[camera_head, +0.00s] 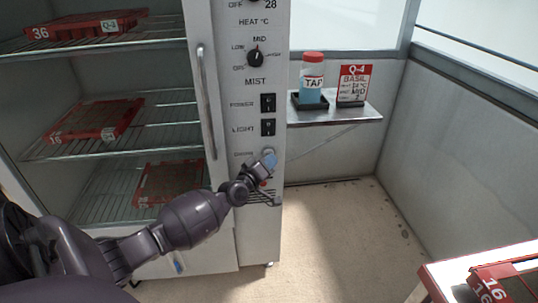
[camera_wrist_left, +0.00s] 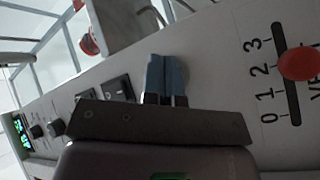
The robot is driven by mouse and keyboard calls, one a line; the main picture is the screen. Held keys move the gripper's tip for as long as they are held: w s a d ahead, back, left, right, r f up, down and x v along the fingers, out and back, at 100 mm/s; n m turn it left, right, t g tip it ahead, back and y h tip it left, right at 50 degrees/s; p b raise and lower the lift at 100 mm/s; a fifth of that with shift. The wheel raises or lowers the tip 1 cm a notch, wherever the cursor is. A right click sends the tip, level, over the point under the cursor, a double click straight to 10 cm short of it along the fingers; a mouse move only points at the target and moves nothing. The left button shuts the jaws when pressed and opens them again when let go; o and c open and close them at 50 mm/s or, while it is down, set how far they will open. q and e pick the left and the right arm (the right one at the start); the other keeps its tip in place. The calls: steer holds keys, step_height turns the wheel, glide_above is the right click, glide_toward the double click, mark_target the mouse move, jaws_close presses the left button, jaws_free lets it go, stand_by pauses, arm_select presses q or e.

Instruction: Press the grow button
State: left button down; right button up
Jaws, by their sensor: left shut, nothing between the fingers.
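The control panel (camera_head: 258,80) of the tall cabinet carries a column of knobs and switches. A small faint label sits below the light switch (camera_head: 268,127), and my left gripper (camera_head: 270,160) is at the panel beside that label. Its blue fingers are shut together and empty, pointing at the panel. The grow button is mostly hidden behind the fingertips; only a pale rim may show above them. In the left wrist view the blue fingers (camera_wrist_left: 165,76) cover the panel there, so I cannot tell whether they touch the button. My right gripper is not in view.
A red slider knob (camera_wrist_left: 299,63) on a 0-to-3 scale is near the fingers. The power switch (camera_head: 268,102) and mist knob (camera_head: 255,58) are above. Red trays sit on the cabinet shelves. A side shelf (camera_head: 340,116) holds a red-capped bottle (camera_head: 312,75) and a basil card (camera_head: 354,84).

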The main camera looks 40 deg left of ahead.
arm_select(q)
steer(key=shift+w+a, duration=0.25)
steer(key=shift+a, duration=0.05)
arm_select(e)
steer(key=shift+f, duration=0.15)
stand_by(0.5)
arm_select(q)
steer(key=shift+r, duration=0.1)
steer(key=shift+s+d+p, duration=0.4)
steer(key=shift+s+d, duration=0.25)
steer(key=shift+d, duration=0.05)
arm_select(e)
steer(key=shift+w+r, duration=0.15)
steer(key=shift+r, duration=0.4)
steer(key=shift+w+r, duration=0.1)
arm_select(q)
steer(key=s+d+p, duration=0.2)
steer(key=s+d, duration=0.1)
steer(key=shift+s+d, duration=0.1)
steer(key=shift+d, duration=0.3)
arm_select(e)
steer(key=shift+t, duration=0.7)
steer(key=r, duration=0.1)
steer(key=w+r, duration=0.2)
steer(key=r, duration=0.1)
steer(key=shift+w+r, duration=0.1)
